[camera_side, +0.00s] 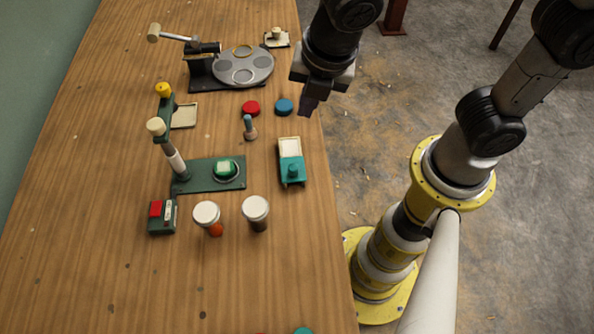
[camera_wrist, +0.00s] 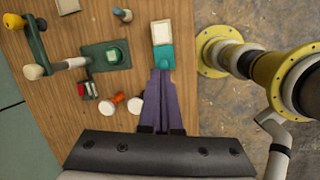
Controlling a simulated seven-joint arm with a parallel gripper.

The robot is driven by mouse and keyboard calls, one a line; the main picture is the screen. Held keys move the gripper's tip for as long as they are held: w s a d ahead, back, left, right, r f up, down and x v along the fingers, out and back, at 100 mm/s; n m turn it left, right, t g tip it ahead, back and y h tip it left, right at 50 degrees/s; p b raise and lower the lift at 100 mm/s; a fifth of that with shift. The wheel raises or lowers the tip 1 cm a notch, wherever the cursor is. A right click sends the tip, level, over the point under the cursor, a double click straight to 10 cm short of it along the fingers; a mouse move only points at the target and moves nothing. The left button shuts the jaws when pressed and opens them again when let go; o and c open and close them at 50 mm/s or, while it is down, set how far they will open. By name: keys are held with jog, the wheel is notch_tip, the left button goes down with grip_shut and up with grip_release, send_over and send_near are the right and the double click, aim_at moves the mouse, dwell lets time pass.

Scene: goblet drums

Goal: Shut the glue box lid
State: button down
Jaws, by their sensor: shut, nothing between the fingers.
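The glue box (camera_side: 291,150) stands near the table's right edge, a small long box with a pale whitish far part and a teal near part. A teal knob (camera_side: 292,169) stands on the teal part, which looks like the lid (camera_wrist: 163,57). The pale part is uncovered, so the box looks partly open. My gripper (camera_side: 308,105) is above the table's right edge, farther back than the box and apart from it. Its purple fingers (camera_wrist: 162,74) are shut and empty. In the wrist view their tips overlap the teal end of the box, hiding the knob.
Left of the box are a green press stand (camera_side: 209,185) and a small peg (camera_side: 249,128). The near table is mostly clear.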

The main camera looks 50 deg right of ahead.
jog(key=s+a+f+n+g, duration=0.1)
jog(key=s+a+f+n, duration=0.45)
jog(key=a, duration=0.25)
jog(key=h, duration=0.1)
send_over(296, 181)
jog(key=s+a, duration=0.3)
jog(key=s, duration=0.1)
jog(key=shift+m, duration=0.45)
jog(key=f, duration=0.9)
jog(key=shift+s+a+f, duration=0.15)
jog(key=shift+s+f, duration=0.05)
jog(key=shift+f, duration=0.2)
jog(key=shift+w+d+f, duration=0.15)
jog(key=shift+w+d, duration=0.3)
jog(key=shift+w, duration=0.2)
jog(key=shift+w+d+f, duration=0.15)
jog(key=shift+w+d, duration=0.25)
jog(key=shift+w, duration=0.2)
jog(key=shift+w+d, duration=0.3)
jog(key=shift+w, duration=0.15)
jog(key=shift+d, duration=0.1)
jog(key=w+d, duration=0.5)
